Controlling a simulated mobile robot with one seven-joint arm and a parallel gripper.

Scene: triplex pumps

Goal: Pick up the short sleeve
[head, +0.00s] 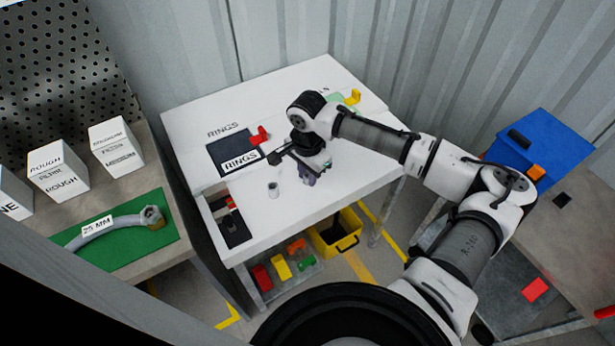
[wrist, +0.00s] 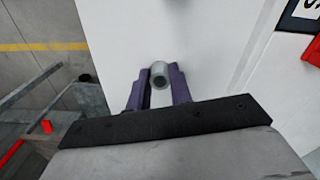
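A small grey hollow sleeve (head: 273,189) stands upright on the white table, near its front. It is the only sleeve I can make out, so I cannot compare its length. My gripper (head: 309,178), with purple fingers, is over the table just right of the sleeve in the head view. In the wrist view the sleeve (wrist: 160,77) shows between the two spread fingertips, with its dark opening towards the camera. The gripper is open and holds nothing.
A black RINGS panel (head: 235,153) with a red piece (head: 259,137) lies behind the sleeve. A recess with dark and red parts (head: 233,226) is at the table's left front. A yellow bin (head: 336,232) stands below the front edge. The tabletop around the sleeve is clear.

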